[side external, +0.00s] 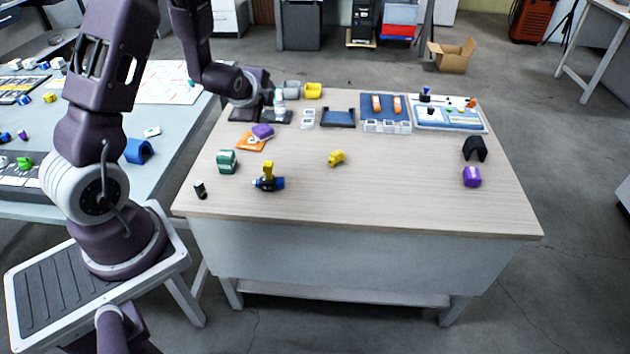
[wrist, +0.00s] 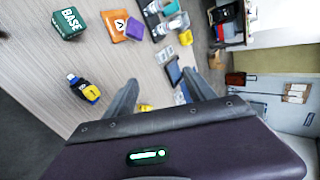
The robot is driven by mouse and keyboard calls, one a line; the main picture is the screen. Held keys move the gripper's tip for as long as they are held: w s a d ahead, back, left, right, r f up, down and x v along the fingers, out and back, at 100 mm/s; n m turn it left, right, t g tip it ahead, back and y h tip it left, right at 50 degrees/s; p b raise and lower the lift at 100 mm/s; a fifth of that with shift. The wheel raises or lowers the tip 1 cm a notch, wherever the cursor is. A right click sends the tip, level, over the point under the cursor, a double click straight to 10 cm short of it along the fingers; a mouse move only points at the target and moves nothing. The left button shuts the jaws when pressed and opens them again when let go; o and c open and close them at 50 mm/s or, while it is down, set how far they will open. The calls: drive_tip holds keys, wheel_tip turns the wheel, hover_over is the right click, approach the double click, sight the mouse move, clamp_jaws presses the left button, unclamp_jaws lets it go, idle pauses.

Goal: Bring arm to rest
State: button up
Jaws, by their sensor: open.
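My gripper (wrist: 160,82) is open and empty in the wrist view, its two dark fingers apart above the wooden table (side external: 400,205). In the side external view my arm reaches to the table's back left, and the fingers are hard to make out there. No held object shows between the fingers. A blue and yellow part (side external: 268,180) lies on the table; it also shows left of the fingers in the wrist view (wrist: 84,89). A small yellow piece (side external: 337,158) lies at mid-table, partly hidden by my gripper in the wrist view.
A green block (side external: 227,161), an orange packet (side external: 250,143) and a purple piece (side external: 263,131) are at left. A blue mat (side external: 384,106) and a light tray (side external: 480,124) line the back. A purple block (side external: 472,177) is at right. The front middle is clear.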

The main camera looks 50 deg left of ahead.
drive_tip(key=s+d+r+n+h, duration=0.2)
drive_tip(key=s+d+r+n, duration=0.15)
drive_tip(key=d+r, duration=0.45)
drive_tip(key=s+d+r+n+h, duration=0.35)
drive_tip(key=d+r, duration=0.25)
drive_tip(key=d, duration=0.3)
drive_tip(key=s+d+r+n+g, duration=0.1)
drive_tip(key=s+d, duration=0.3)
drive_tip(key=s, duration=0.5)
drive_tip(key=s+d+r+n+g, duration=0.1)
drive_tip(key=s+d+r+n, duration=0.1)
drive_tip(key=s, duration=0.7)
drive_tip(key=shift+d+n+h, duration=0.45)
drive_tip(key=shift+d+n, duration=0.15)
drive_tip(key=shift+d, duration=0.5)
